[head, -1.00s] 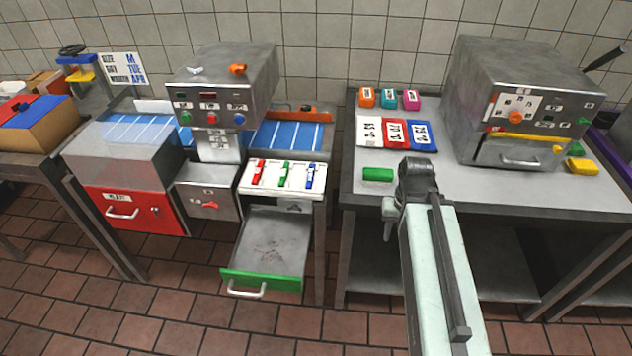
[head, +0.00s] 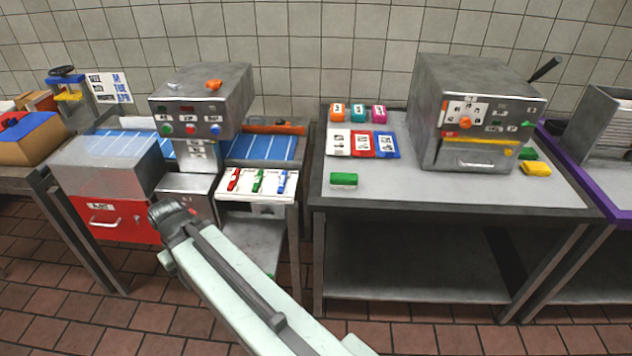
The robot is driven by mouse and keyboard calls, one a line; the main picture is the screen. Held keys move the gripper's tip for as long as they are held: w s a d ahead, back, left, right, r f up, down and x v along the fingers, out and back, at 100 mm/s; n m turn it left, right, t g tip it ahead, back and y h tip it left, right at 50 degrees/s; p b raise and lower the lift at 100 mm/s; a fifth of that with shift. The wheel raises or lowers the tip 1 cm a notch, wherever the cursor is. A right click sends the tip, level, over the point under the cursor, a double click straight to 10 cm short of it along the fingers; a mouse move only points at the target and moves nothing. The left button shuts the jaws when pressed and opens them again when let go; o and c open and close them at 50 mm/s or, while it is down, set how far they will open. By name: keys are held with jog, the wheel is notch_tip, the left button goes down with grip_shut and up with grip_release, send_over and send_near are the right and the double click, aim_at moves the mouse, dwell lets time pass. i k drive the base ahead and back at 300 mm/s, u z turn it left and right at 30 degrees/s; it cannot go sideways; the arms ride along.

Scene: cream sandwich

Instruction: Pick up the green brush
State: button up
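A small green brush-like piece (head: 258,181) lies between a red one (head: 234,180) and a blue one (head: 282,182) on a white tray (head: 228,194). The tray sits on top of the unit at the centre-left. My gripper (head: 170,220) is at the far end of my pale arm, lower and to the left of the tray, in front of the drawers. It appears apart from the brushes. Its fingers are not clear enough to tell whether they are open.
A green block (head: 344,180) lies on the grey table (head: 440,200) to the right. A grey machine (head: 475,110) stands there. A red drawer (head: 115,218) is left of my gripper.

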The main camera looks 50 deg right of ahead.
aim_at(341, 180)
jog(key=u, duration=0.1)
jog(key=i, duration=1)
jog(key=z, duration=0.05)
